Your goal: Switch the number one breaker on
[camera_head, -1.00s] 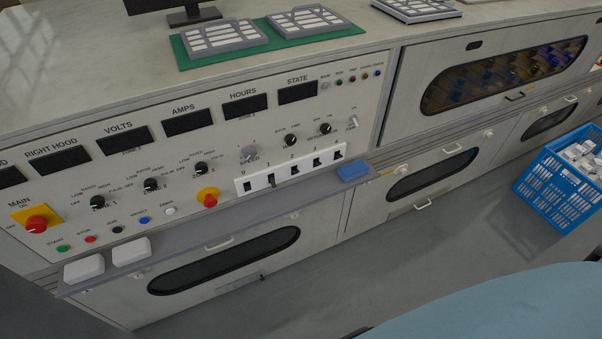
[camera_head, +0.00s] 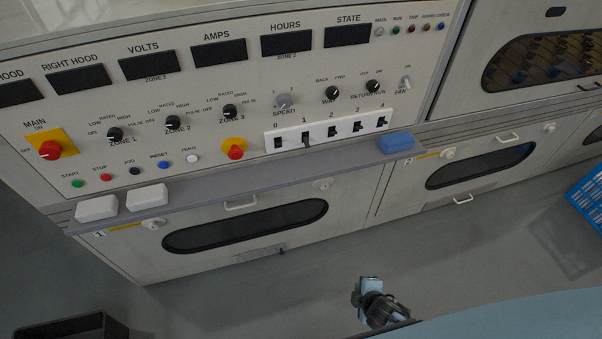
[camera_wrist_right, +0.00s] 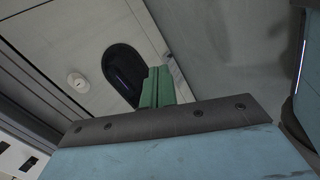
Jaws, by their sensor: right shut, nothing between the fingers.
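The white breaker strip (camera_head: 290,148) sits low on the control panel, numbered 0 to 4. The number one breaker (camera_head: 306,139) is second from the left; its dark lever hangs lower than its neighbours' levers. My right gripper (camera_head: 368,291) is at the bottom of the head view, over the floor, well below and in front of the strip, touching nothing. In the right wrist view its green fingers (camera_wrist_right: 158,88) are together and empty, with a cabinet door's dark window behind them. Part of the strip shows at that view's lower left edge (camera_wrist_right: 12,158). My left gripper is out of view.
A grey ledge (camera_head: 240,179) runs below the panel, with two white blocks (camera_head: 97,208) on its left and a blue block (camera_head: 396,142) at the right. Red knobs (camera_head: 235,151) sit nearby. A blue crate (camera_head: 588,200) stands at the right; the floor between is clear.

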